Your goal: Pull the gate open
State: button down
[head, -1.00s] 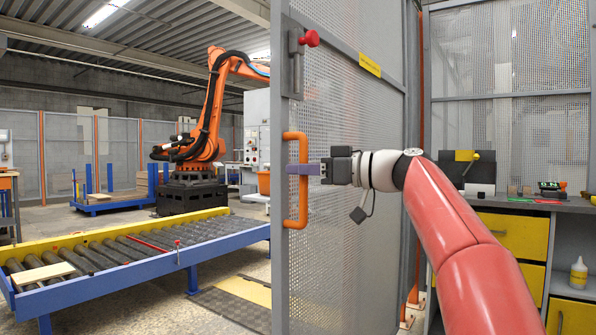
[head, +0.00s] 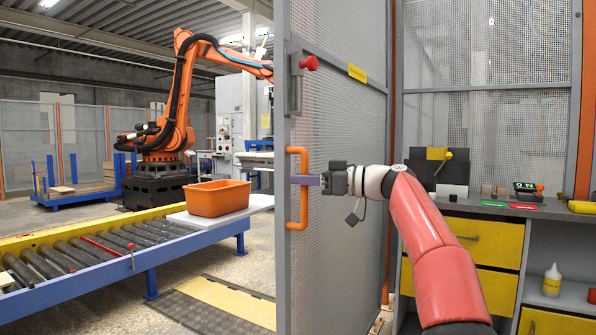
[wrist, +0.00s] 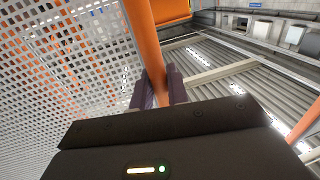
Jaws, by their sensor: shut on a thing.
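The gate (head: 345,120) is a grey-framed mesh panel in the middle of the head view, standing partly open with a gap to its left. Its orange handle (head: 291,150) is a vertical bar on the gate's left edge. A red-knobbed latch (head: 297,75) sits above the handle. My gripper (head: 303,180) is shut on the handle at mid height, reaching in from the right. In the wrist view the fingers (wrist: 160,88) lie on both sides of the orange bar (wrist: 146,45). The exact contact faces are hidden.
Through the gap, a roller conveyor (head: 120,247) carries an orange bin (head: 217,197) on a white board (head: 260,203). A large orange robot arm (head: 172,100) stands behind it. A workbench (head: 480,203) with yellow drawers is at the right.

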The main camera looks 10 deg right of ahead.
jog(key=shift+w+d, duration=0.3)
jog(key=shift+w, duration=0.05)
jog(key=c, duration=1.5)
grip_release()
jog(key=shift+o, duration=0.2)
jog(key=b+v, duration=0.1)
jog(key=v, duration=0.6)
jog(key=shift+s+d, duration=0.15)
jog(key=shift+d, duration=0.25)
